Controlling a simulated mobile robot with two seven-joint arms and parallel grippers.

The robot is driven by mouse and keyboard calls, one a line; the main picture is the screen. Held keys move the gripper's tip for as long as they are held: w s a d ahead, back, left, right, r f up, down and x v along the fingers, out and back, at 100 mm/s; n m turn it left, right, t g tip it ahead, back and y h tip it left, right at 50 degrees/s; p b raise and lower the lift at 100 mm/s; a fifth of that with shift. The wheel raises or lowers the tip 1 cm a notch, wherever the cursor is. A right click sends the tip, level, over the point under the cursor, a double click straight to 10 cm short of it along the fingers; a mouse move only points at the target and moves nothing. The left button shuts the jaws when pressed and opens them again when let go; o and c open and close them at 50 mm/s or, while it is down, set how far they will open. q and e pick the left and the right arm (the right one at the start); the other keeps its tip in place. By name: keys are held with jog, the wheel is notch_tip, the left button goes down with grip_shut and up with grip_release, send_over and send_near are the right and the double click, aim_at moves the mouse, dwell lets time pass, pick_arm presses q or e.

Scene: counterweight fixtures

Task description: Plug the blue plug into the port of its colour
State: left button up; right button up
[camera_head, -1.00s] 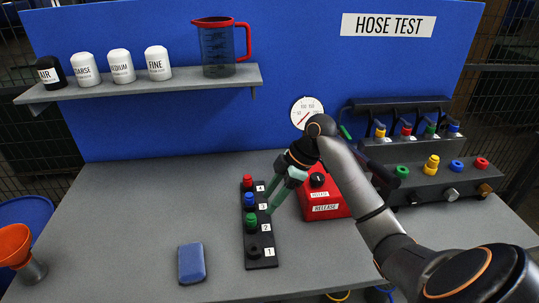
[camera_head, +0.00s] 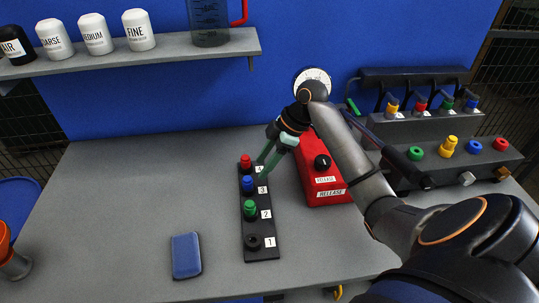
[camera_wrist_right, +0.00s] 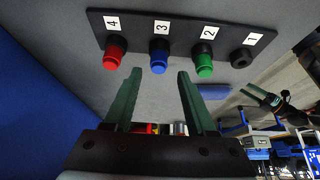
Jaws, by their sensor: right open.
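The blue plug (camera_head: 248,183) stands upright at slot 3 of a black numbered strip (camera_head: 262,228), between a red plug (camera_head: 245,162) at 4 and a green plug (camera_head: 250,208) at 2. The blue port (camera_head: 474,147) is on the grey stepped fixture at the right. My right gripper (camera_head: 264,168) is open, its green fingers close by the strip near the blue plug. In the right wrist view the blue plug (camera_wrist_right: 159,57) shows past the fingertips, in line with the gap between them. No contact shows. My left gripper is not in view.
The grey fixture (camera_head: 433,170) also has green, yellow and red fittings, with coloured connectors above. A blue pad (camera_head: 186,255) lies left of the strip.

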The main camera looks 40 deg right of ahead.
aim_at(253, 186)
jog(key=b+x, duration=0.2)
jog(key=x, duration=0.1)
jog(key=shift+d+f, duration=0.1)
jog(key=shift+f, duration=0.15)
jog(key=shift+w+a+f, duration=0.15)
jog(key=shift+a+f, duration=0.05)
jog(key=shift+f, duration=0.05)
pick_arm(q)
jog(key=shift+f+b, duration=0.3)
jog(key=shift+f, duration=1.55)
pick_arm(e)
jog(key=shift+x, duration=1.5)
grip_shut()
